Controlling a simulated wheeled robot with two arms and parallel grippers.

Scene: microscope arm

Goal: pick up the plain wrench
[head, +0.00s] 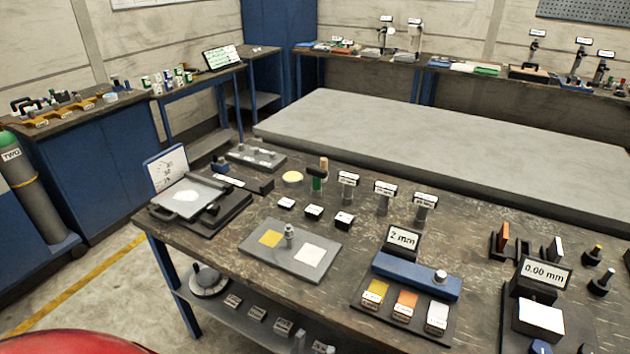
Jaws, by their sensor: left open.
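I cannot make out a plain wrench anywhere in the head view; the tools on the far benches are too small to tell apart. Small dark and orange items (62,112) lie on the left bench, and I cannot tell whether a wrench is among them. Neither of my grippers can be made out.
The near workbench (210,250) carries a grey plate (268,259), a blue block (415,277) behind colour samples, and a "0.00 mm" display (545,273). A large bare grey slab (450,150) lies behind. A gas cylinder (32,190) stands left. Floor shows at lower left.

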